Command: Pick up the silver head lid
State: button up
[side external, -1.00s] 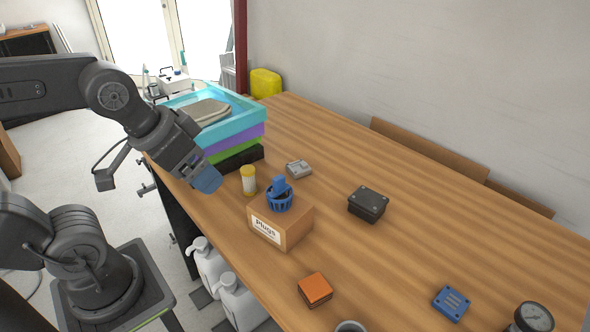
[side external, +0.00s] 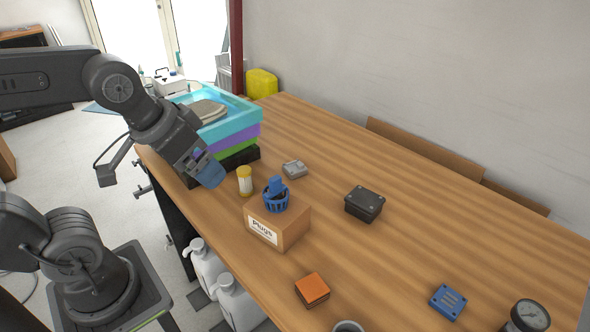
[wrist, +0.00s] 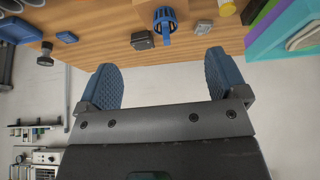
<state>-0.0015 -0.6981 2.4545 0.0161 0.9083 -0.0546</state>
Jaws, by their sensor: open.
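The silver head lid (side external: 294,169) is a small light grey block lying on the wooden table, behind the yellow-capped bottle in the side view. It also shows small near the top of the wrist view (wrist: 203,27). My gripper (side external: 208,172) is at the table's left edge, left of the bottle and apart from the lid. In the wrist view the blue padded fingers of my gripper (wrist: 160,78) are spread wide with nothing between them.
A cardboard plugs box (side external: 278,225) with a blue basket (side external: 276,198) on top and a yellow-capped bottle (side external: 245,182) stand near the lid. Stacked trays (side external: 238,130) rise behind my gripper. A black box (side external: 364,203) sits to the right, with clear table between.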

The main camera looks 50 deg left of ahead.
jog(key=w+a+r+n+g+y, duration=0.15)
jog(key=w+n, duration=0.25)
jog(key=w, duration=0.5)
jog(key=n+g+y, duration=0.3)
jog(key=n, duration=0.8)
send_over(295, 167)
jog(key=d, duration=0.5)
notch_tip(295, 167, down, 14)
jog(key=x, duration=0.9)
jog(key=s+x, duration=0.1)
jog(key=x, duration=0.3)
jog(key=shift+d+f, duration=0.15)
jog(key=shift+f, duration=0.35)
jog(key=shift+c, duration=0.3)
jog(key=shift+r, duration=0.1)
jog(key=c, duration=1)
